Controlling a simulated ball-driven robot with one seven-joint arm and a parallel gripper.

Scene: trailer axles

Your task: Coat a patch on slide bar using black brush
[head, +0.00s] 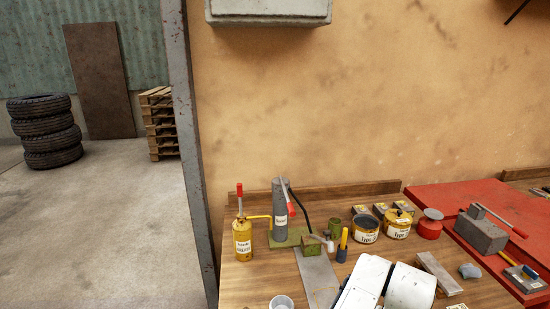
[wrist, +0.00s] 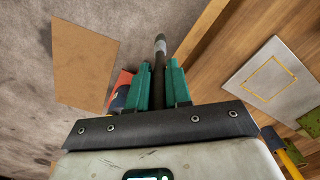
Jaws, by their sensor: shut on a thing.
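In the wrist view, my gripper (wrist: 158,68) has its green fingers shut on a slim black brush (wrist: 159,57). The brush has a grey band and a dark tip and points away from the wrist. The slide bar, a flat grey plate (wrist: 245,85), lies on the wooden bench to the right, apart from the brush. A yellow outline (wrist: 271,77) marks a square patch on it. In the head view, the slide bar (head: 315,268) runs toward the front, partly hidden by my white arm. My gripper and the brush are not visible there.
The wrist view shows floor beyond the bench edge (wrist: 205,30).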

